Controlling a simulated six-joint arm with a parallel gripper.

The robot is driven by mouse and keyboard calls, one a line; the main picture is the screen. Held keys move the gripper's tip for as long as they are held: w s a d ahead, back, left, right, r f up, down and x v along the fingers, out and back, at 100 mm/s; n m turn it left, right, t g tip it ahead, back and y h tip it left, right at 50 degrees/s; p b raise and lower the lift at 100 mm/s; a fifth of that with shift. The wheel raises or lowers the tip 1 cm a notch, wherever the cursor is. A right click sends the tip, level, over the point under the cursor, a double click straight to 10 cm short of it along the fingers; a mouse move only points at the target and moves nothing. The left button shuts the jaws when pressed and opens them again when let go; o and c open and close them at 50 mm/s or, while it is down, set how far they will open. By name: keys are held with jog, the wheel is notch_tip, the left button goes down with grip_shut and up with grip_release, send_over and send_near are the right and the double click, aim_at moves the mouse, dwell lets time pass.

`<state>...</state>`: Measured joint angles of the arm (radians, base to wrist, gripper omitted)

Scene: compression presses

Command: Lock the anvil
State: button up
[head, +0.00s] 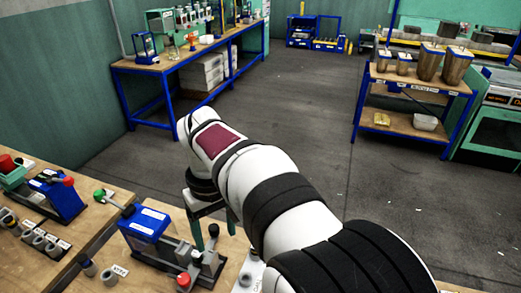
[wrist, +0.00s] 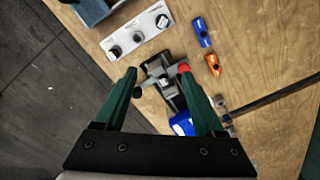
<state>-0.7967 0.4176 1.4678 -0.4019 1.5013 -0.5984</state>
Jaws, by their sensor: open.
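A press with a blue body (head: 147,228) stands on the wooden bench, with a green-knobbed lever at its left. Its dark base carries grey metal parts, which look like the anvil end, and a red knob (head: 184,281). In the wrist view, the grey metal assembly (wrist: 160,72) shows between and beyond the fingers, with a black knob (wrist: 137,92) by the left fingertip and the red knob (wrist: 184,68) by the right one. The blue body (wrist: 182,124) is partly hidden by the right finger. My gripper (wrist: 157,72) is open and empty above the press; contact cannot be told.
A second press (head: 55,195) with red knobs stands on the left bench. Near my gripper lie a pale plate with several grey pieces (wrist: 135,36), a blue piece (wrist: 201,32) and an orange piece (wrist: 213,64). The floor beyond the bench is open.

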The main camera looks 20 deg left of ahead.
aim_at(183, 278)
jog(key=s+a+f+n, duration=0.3)
jog(key=a+f+n, duration=0.1)
jog(key=a, duration=0.6)
notch_tip(183, 278, down, 16)
jog(key=shift+w+a+r, duration=0.1)
jog(key=shift+r, duration=0.15)
grip_shut()
